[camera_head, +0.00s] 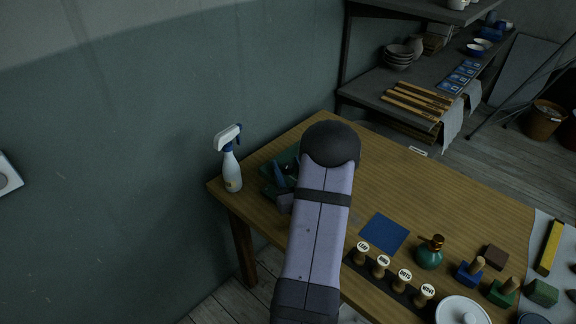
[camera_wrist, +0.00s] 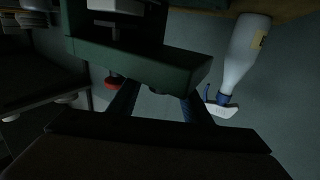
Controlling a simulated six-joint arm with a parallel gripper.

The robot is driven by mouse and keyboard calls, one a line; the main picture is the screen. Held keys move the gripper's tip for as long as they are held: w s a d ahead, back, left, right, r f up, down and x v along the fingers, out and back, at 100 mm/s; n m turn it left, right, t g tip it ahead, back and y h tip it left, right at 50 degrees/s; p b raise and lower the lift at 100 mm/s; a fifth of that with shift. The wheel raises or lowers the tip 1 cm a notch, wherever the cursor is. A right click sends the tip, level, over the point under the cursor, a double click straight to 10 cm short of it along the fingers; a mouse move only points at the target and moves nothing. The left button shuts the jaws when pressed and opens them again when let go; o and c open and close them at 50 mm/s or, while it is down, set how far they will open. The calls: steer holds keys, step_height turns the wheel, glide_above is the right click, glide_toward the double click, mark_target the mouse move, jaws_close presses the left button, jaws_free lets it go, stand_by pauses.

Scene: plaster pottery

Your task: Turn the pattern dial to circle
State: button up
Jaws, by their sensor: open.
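A dark green device (camera_head: 270,190) stands at the table's left end, partly hidden behind my arm. It fills the upper part of the wrist view, upside down, as a dark green body (camera_wrist: 140,55) with a small red knob (camera_wrist: 113,82). I cannot make out a pattern dial or its marks. My gripper (camera_wrist: 158,90) is open, its two dark blue fingers apart and close to the green body. I cannot tell whether they touch it. In the head view my gripper (camera_head: 282,175) is small and dark against the device.
A white spray bottle (camera_head: 232,170) stands just left of the device and close by in the wrist view (camera_wrist: 246,55). The back middle of the table (camera_head: 400,180) is clear.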

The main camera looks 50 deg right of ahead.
steer(key=shift+w, duration=0.1)
steer(key=c, duration=1)
steer(key=shift+d, duration=0.1)
steer(key=shift+n+t+y, duration=0.3)
steer(key=shift+n+y, duration=0.1)
steer(key=shift+y, duration=0.1)
steer(key=n+t+y+b, duration=0.1)
steer(key=n+y, duration=0.1)
steer(key=y, duration=0.1)
steer(key=shift+d+f+n+y, duration=0.1)
steer(key=shift+n+y, duration=0.2)
steer(key=shift+n+t+y+b, duration=0.5)
steer(key=shift+n+y, duration=1.3)
steer(key=shift+y, duration=1.3)
steer(key=o, duration=1)
